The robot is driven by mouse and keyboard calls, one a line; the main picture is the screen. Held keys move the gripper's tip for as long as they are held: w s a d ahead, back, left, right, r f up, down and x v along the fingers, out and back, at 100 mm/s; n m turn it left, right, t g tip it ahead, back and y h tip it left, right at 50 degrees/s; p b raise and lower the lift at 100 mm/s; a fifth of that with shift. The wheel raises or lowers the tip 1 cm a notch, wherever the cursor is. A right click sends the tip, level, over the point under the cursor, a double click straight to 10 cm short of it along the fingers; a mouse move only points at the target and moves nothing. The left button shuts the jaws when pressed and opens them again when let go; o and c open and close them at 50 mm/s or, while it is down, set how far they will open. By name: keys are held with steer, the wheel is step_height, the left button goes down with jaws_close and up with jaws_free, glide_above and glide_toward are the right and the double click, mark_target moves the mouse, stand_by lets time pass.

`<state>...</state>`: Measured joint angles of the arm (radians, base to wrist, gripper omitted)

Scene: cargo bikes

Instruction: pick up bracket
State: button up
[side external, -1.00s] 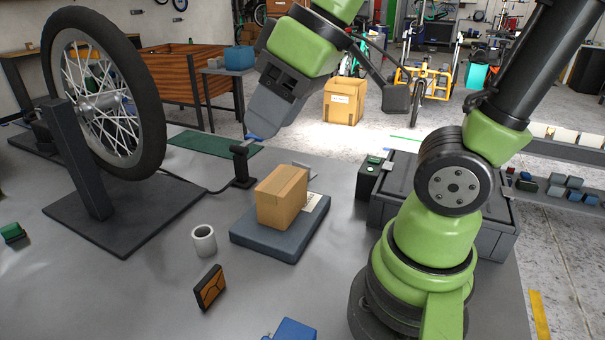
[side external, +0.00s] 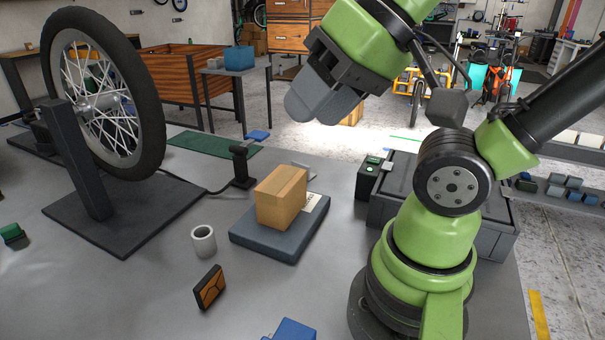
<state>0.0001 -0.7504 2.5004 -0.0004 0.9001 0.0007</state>
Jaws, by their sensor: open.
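My gripper (side external: 322,112) is open, with two grey fingers apart and nothing visible between them. It is raised above the far side of the bench, pointing down and left. No part is plainly recognisable as the bracket. A small flat blue piece (side external: 257,136) lies by the far right end of the green mat (side external: 205,144), left of and below my gripper. A small thin grey metal piece (side external: 301,165) shows behind the cardboard box, partly hidden. I cannot tell whether either is the bracket.
A cardboard box (side external: 281,197) stands on a dark blue-grey pad (side external: 262,243). The front left bench is mostly clear.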

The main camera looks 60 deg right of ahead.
steer(key=shift+c, duration=0.6)
steer(key=shift+w, duration=0.1)
steer(key=w+d+m+h, duration=0.1)
steer(key=w+d+m, duration=0.4)
steer(key=w+m, duration=0.35)
steer(key=m+g+h, duration=0.2)
steer(key=m+g, duration=0.1)
steer(key=m, duration=2.3)
glide_above(301, 166)
steer(key=s, duration=0.2)
steer(key=f, duration=2.4)
steer(key=shift+s+a, duration=0.15)
steer(key=shift+s, duration=0.05)
steer(key=shift+x, duration=3.2)
steer(key=shift+w+r, duration=0.1)
steer(key=shift+w, duration=0.05)
